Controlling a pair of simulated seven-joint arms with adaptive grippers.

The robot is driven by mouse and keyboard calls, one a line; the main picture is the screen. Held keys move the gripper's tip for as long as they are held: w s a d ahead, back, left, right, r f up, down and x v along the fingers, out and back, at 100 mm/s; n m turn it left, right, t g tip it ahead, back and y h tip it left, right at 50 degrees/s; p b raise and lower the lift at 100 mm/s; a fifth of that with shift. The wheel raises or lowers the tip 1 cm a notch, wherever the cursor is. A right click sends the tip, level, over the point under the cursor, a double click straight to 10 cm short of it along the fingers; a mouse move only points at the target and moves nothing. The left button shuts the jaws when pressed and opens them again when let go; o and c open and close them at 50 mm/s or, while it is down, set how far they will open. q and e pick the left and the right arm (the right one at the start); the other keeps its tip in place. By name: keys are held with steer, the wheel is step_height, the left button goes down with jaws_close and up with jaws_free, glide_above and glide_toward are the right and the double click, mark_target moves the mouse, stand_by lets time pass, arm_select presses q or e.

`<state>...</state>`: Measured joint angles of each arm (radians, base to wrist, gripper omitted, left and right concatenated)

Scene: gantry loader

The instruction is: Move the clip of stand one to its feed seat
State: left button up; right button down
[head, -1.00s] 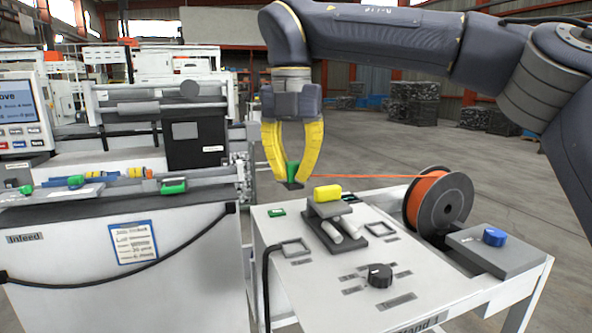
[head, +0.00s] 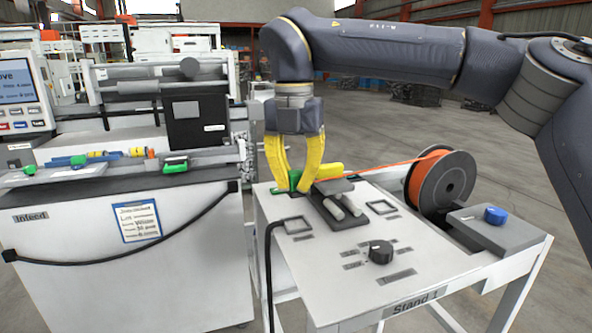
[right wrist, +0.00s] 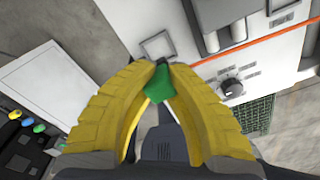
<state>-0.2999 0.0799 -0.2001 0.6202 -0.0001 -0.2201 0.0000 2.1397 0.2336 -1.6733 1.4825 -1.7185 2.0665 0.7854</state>
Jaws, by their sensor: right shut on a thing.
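My right gripper (head: 304,190) has yellow fingers and is shut on a small green clip (head: 293,181). It holds the clip over the far left part of stand one (head: 330,268). In the right wrist view the clip (right wrist: 158,84) sits between the fingertips (right wrist: 161,70). An orange strand (head: 374,168) runs from near the clip to the spool. My left gripper is not in view.
A grey block with rollers (head: 340,203) and a yellow piece (head: 329,171) stand close beside the gripper. The orange spool (head: 440,188), a blue knob (head: 495,215) and a black knob (head: 380,252) are to the right. The infeed bench (head: 110,225) stands at left across a gap.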

mark_target(296, 226)
steer(key=shift+f, duration=3.2)
steer(key=c, duration=1.4)
jaws_free()
step_height(296, 226, up, 12)
steer(key=shift+a+f, duration=0.1)
